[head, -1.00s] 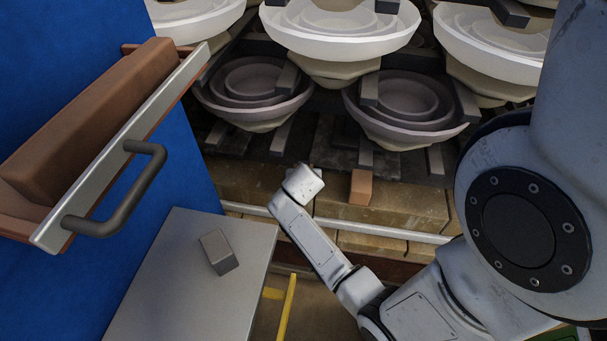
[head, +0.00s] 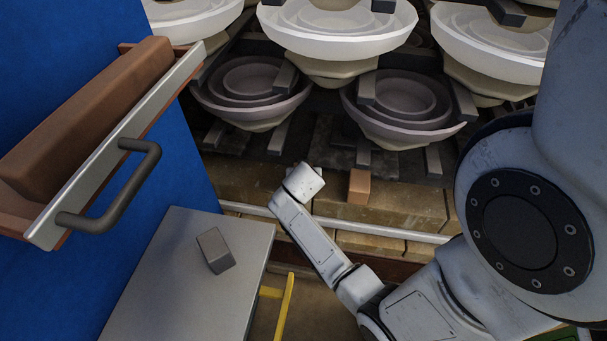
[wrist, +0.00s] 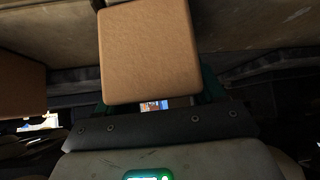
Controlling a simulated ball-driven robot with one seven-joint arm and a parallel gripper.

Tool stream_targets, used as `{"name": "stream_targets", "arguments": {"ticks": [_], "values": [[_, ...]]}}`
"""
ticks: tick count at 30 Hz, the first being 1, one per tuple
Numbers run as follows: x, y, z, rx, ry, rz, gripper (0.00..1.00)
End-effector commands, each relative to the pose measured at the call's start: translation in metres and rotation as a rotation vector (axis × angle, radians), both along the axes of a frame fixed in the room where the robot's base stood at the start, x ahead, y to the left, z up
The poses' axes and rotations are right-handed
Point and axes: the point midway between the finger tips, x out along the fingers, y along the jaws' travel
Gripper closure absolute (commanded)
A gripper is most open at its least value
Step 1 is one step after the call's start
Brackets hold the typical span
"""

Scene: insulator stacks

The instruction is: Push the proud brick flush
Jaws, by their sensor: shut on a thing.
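A small orange brick end (head: 359,187) sticks out from the tan brick course (head: 400,205) below the stacked bowls in the head view. In the wrist view a tan block (wrist: 150,50) fills the space between the green fingers of my gripper (wrist: 153,98), which is shut on it. The block covers much of what is ahead. An orange-brown brick (wrist: 20,98) shows at the left edge of the wrist view, apart from the held block. In the head view my wrist end is left of the orange brick end; the fingers and the held block are hidden there.
Stacked white and grey bowls (head: 335,35) stand above the bricks on dark supports. A grey table (head: 185,285) with a grey block (head: 216,250) is at lower left. An open drawer with a dark handle (head: 115,195) juts from the blue cabinet (head: 195,160). A yellow bar (head: 284,308) stands beside the table.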

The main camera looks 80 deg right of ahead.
Motion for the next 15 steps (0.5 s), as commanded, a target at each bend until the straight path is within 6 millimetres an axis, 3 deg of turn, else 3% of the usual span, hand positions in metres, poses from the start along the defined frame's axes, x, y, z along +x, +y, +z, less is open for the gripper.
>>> {"name": "stream_targets", "arguments": {"ticks": [9, 10, 15], "values": [[-0.0075, -0.0073, -0.0001, 0.003, 0.001, -0.016, 0.92], [-0.0077, -0.0074, -0.0001, 0.002, 0.002, -0.017, 0.29], [-0.0075, -0.0082, 0.0006, 0.001, 0.0, -0.018, 0.12]]}}
